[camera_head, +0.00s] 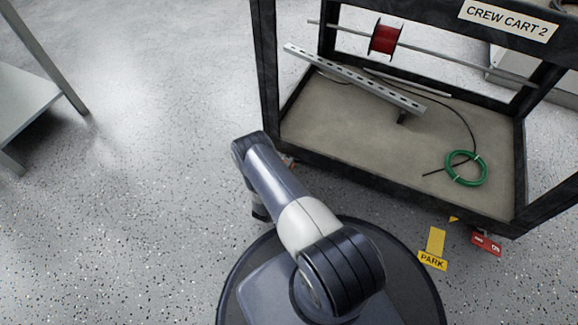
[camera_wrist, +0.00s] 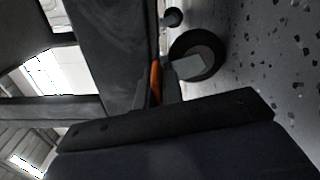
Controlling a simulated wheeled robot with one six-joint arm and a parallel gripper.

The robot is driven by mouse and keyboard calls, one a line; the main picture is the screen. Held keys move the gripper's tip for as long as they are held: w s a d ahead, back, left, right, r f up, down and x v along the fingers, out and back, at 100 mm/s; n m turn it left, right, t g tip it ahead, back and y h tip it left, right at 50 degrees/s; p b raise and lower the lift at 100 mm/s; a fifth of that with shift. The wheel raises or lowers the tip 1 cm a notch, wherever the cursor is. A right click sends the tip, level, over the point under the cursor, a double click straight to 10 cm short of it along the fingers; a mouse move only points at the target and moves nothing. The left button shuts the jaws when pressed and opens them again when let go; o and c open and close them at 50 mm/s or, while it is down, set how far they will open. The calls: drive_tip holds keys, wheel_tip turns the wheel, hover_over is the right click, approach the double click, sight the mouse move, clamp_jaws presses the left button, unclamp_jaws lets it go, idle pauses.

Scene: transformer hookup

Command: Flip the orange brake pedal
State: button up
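The orange brake pedal (camera_wrist: 156,82) shows in the wrist view as a narrow, upright orange strip, just beyond the dark wide bar of my gripper. It sits beside a dark caster wheel (camera_wrist: 198,54) under the cart's black frame. Grey parts flank the pedal, and I cannot tell which are finger and which are caster bracket.
The black-framed crew cart (camera_head: 400,180) holds a perforated metal rail (camera_head: 350,78), a green cable coil (camera_head: 466,168) and a red spool (camera_head: 385,38). A yellow PARK marker (camera_head: 433,255) and red tag (camera_head: 486,244) are at its near right. Open floor lies left.

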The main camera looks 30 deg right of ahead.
drive_tip(key=o, duration=0.4)
drive_tip(key=shift+o, duration=0.2)
drive_tip(key=shift+a, duration=0.1)
drive_tip(key=p+v, duration=0.3)
drive_tip(key=v, duration=0.7)
drive_tip(key=shift+s+a, duration=0.25)
drive_tip(key=b+x, duration=0.3)
drive_tip(key=x, duration=0.7)
drive_tip(key=shift+w+d+f, duration=0.1)
drive_tip(key=shift+w+d, duration=0.1)
drive_tip(key=shift+d, duration=0.1)
drive_tip(key=shift+w+d, duration=0.1)
drive_tip(key=shift+m, duration=0.5)
